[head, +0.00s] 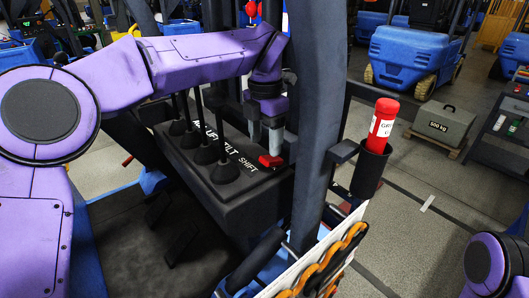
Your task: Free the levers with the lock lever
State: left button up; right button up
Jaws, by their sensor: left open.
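A dark lever console (215,180) stands in the middle, with white lettering that includes "TILT" and "SHIFT". Several black levers with rubber boots (224,172) rise from it in a row, upright; their upper parts are partly hidden by my left arm. A small red piece, seemingly the lock lever (270,160), sits at the console's right end. My left gripper (265,143) points down just above the red piece, open, with its grey fingers apart. I cannot tell whether a finger touches the red piece. My right gripper is out of view.
A dark post (316,110) stands close to the right of my left gripper. A red canister (382,125) sits in a black holder on it. A 500 kg weight (440,127) and blue vehicles (407,55) stand behind.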

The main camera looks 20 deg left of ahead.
aim_at(266, 158)
pick_arm(q)
jog(key=f, duration=0.4)
jog(key=shift+w+d+f, duration=0.25)
jog(key=shift+w+f, duration=0.05)
jog(key=shift+w, duration=0.05)
jog(key=shift+s+a, duration=0.15)
